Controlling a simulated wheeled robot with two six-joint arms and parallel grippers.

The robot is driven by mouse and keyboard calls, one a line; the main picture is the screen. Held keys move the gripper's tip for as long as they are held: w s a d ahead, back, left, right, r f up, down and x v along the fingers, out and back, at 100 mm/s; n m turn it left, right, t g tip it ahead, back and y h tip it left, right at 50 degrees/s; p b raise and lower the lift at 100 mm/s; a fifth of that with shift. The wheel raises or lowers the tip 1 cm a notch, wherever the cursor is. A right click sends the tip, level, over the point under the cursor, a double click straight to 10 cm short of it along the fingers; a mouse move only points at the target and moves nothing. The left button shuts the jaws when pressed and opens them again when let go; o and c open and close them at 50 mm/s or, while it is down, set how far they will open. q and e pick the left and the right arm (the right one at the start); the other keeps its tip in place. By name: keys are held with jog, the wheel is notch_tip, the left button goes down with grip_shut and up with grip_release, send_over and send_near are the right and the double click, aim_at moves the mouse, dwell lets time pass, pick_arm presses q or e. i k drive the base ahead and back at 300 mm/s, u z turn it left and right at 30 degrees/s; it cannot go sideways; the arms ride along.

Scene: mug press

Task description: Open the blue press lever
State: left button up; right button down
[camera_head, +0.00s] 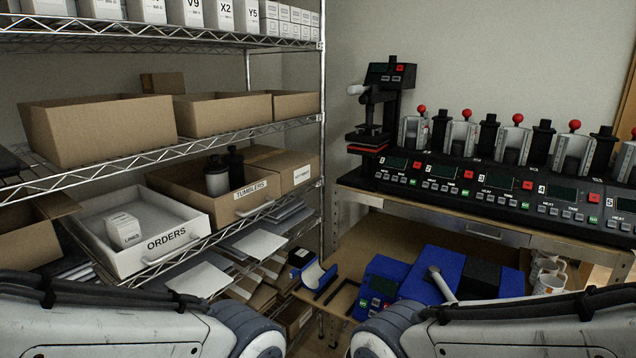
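The blue press (424,274) sits low at the bottom centre-right on a wooden surface, with a control panel with a small screen and red and green buttons on its left part. A pale lever (441,284) stands up at a slant on it; its lower end is hidden behind my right arm. A blue cradle with a white curved lining (314,275) extends to the left of the body. Both of my arms cross the bottom edge, but neither gripper shows, so I cannot see whether they are open or shut.
A bench (440,222) above and behind the blue press carries a row of black presses with red knobs (466,115). Several white mugs (549,275) stand right of the blue press. A wire shelf with boxes and an ORDERS bin (185,245) fills the left.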

aim_at(433, 272)
jog(key=z, duration=0.85)
jog(key=k, duration=0.65)
jog(key=u, duration=0.45)
jog(key=i, duration=0.85)
jog(key=z, duration=0.55)
jog(key=i, duration=0.6)
jog(key=z, duration=0.7)
